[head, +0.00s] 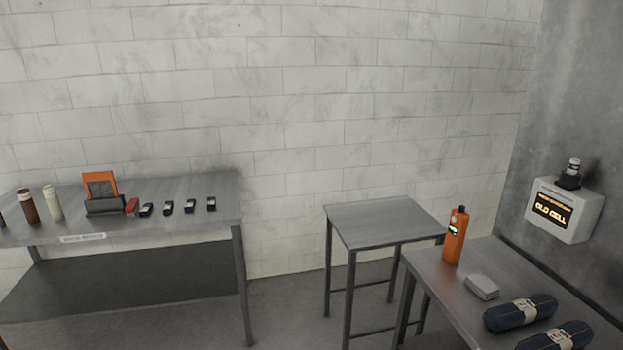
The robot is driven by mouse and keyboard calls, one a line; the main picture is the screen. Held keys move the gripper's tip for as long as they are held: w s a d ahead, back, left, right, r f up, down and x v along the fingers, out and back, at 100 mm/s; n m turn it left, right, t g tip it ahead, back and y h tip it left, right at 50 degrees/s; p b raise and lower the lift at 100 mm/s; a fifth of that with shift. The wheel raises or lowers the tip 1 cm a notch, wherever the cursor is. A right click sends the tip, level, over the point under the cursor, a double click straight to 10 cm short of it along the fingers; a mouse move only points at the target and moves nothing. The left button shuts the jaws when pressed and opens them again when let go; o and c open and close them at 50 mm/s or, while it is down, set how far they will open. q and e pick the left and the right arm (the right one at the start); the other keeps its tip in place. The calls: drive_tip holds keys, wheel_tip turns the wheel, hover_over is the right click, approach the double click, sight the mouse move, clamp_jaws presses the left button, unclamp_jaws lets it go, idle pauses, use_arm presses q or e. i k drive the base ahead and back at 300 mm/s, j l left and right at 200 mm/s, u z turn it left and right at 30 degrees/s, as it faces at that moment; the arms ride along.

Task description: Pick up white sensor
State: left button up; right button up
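No object is clearly marked as the white sensor. A small flat pale grey-white block (481,287) lies on the right metal table (450,287), between an orange handheld device (455,237) and a dark blue roll (520,313). A white bottle-like cylinder (52,203) stands upright on the left metal table (150,222). Neither of my grippers is in view.
The left table also holds a brown bottle (27,206), an orange-framed item in a dark holder (101,192), a red block (132,206) and several small dark items. A bare metal stand (383,221) is in the middle. Floor shows between the tables.

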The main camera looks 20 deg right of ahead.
sight(574, 164)
drive_tip(key=i+z, duration=0.35)
drive_tip(key=i+j+z, duration=0.1)
drive_tip(key=i+z, duration=0.25)
drive_tip(key=i, duration=0.15)
drive_tip(key=i+j+z, duration=0.35)
drive_tip(key=i+l, duration=0.05)
drive_tip(key=l, duration=0.05)
